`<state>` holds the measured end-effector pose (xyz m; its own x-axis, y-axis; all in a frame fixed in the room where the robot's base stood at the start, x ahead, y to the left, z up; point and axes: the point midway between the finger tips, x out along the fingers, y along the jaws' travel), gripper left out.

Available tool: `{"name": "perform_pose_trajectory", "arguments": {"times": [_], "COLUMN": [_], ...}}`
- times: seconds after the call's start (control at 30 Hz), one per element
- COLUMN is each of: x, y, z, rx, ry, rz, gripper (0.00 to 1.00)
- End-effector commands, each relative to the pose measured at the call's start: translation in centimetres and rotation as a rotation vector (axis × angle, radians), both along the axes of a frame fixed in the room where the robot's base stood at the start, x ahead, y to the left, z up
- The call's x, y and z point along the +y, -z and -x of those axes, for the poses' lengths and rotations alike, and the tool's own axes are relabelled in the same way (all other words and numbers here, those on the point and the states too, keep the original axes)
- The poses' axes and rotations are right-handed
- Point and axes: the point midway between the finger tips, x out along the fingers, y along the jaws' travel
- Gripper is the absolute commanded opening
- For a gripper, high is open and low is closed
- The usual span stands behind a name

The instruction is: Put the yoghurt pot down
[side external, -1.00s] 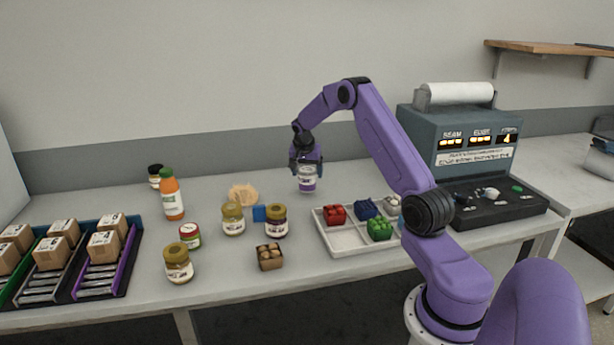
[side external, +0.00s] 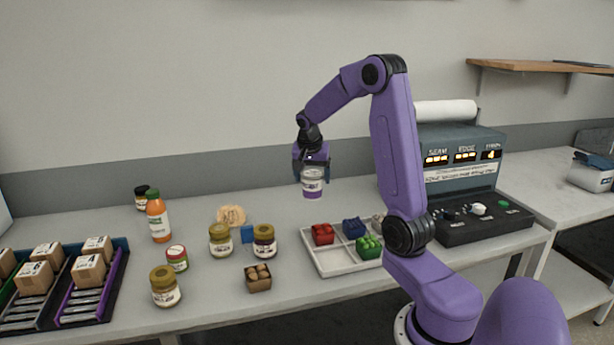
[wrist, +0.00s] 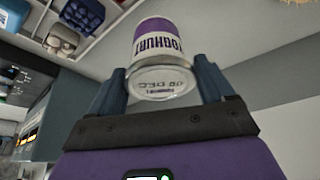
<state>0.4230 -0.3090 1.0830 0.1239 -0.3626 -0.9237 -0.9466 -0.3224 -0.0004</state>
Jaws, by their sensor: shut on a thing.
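The pot's underside is hidden in both views.
A white divided tray (side external: 322,264) with red, blue and green items stands below and right of the pot. Jars, an orange bottle (side external: 158,218) and a small brown box (side external: 258,279) stand left. The sealing machine (side external: 465,185) is at right. Bench behind the tray is clear.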

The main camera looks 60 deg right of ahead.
Motion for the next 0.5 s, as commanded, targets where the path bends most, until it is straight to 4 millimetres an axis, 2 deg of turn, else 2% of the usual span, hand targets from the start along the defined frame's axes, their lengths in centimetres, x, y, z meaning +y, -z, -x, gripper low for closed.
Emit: {"name": "perform_pose_trajectory", "arguments": {"times": [0.13, 0.23, 0.37, 0.5], "x": [0.1, -1.0, -3.9, -7.2], "y": [-0.3, -0.4, -0.5, -0.6], "z": [0.8, 1.7, 3.8, 6.9], "rx": [-0.001, 0.000, 0.000, -0.001], "ry": [0.012, 0.056, 0.165, 0.300], "rz": [0.001, 0.000, 0.000, 0.000], "gripper": [0.46, 0.46, 0.46, 0.46]}}
